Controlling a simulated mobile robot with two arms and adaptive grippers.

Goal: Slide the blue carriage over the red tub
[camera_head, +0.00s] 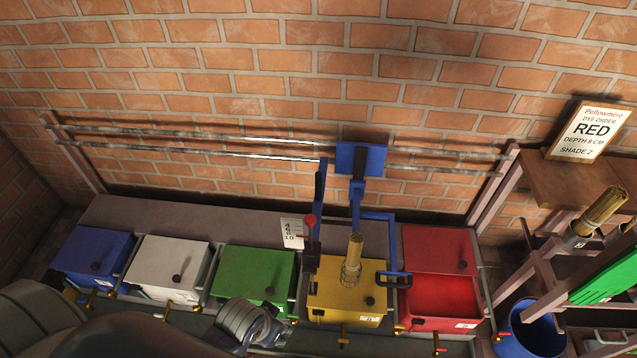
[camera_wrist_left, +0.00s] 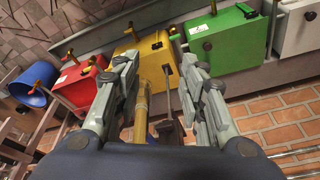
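The blue carriage (camera_head: 360,160) hangs on the wall rails. Its blue arm reaches down above the yellow tub (camera_head: 345,300), and a blue loop handle (camera_head: 393,279) sticks out toward the red tub. A brass cylinder (camera_head: 352,262) stands over the yellow tub's lid. The red tub (camera_head: 440,318) is just right of the yellow one, its front part open. My left gripper (camera_head: 262,328) is low, in front of the green and yellow tubs, apart from the handle. In the left wrist view its fingers (camera_wrist_left: 160,70) are spread, with the brass cylinder (camera_wrist_left: 142,105) seen between them. My right gripper is not seen.
Green (camera_head: 255,275), white (camera_head: 168,265) and blue (camera_head: 95,255) tubs stand to the left, with brass taps in front. A dark lever with a red knob (camera_head: 309,220) stands left of the carriage arm. A blue bucket (camera_head: 530,325) and a shelf with a RED sign (camera_head: 590,130) are at right.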

